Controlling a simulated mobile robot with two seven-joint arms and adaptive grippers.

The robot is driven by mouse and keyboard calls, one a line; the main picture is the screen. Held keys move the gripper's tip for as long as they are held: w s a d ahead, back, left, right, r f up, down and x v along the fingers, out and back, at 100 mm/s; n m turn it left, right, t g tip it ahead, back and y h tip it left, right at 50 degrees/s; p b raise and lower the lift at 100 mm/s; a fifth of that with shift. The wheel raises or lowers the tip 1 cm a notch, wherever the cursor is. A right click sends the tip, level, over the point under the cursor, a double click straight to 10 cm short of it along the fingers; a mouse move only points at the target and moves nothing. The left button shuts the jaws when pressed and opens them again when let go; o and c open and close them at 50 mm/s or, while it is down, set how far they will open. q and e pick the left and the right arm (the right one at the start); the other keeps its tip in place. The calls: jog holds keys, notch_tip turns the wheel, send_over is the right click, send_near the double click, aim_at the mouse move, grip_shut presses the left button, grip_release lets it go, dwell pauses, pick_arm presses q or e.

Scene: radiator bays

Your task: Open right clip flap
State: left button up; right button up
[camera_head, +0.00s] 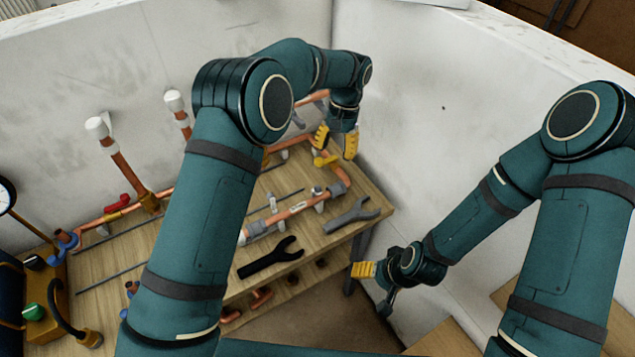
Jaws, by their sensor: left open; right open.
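A short copper pipe (296,211) lies along the wooden workbench, held in pale grey clips. The right clip (318,193) sits near the pipe's right end; it is too small to tell whether its flap is open or shut. Another clip (272,203) is to its left. My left gripper (336,144) is open and empty, pointing down above the bench's back right, beyond the right clip and apart from it. My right gripper (374,289) is open and empty, off the bench's front right edge and lower than its top.
A black wrench (271,258) and a grey wrench (353,215) lie on the workbench (215,284) near its front edge. Upright copper pipes with white caps (98,127) stand at the back left. White walls close in behind and right. My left arm hides the bench's middle.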

aim_at(318, 187)
pick_arm(q)
jog(key=s+a+f+n, duration=0.1)
jog(key=f+n, duration=0.3)
jog(key=s+a+f+n+t, duration=0.1)
jog(key=f+n, duration=0.3)
jog(key=s+a+f+n+p, duration=0.1)
jog(key=a+f+n, duration=0.1)
jog(key=f+n, duration=0.2)
jog(key=shift+f, duration=0.1)
dwell(0.4)
jog(key=shift+c, duration=0.3)
grip_shut()
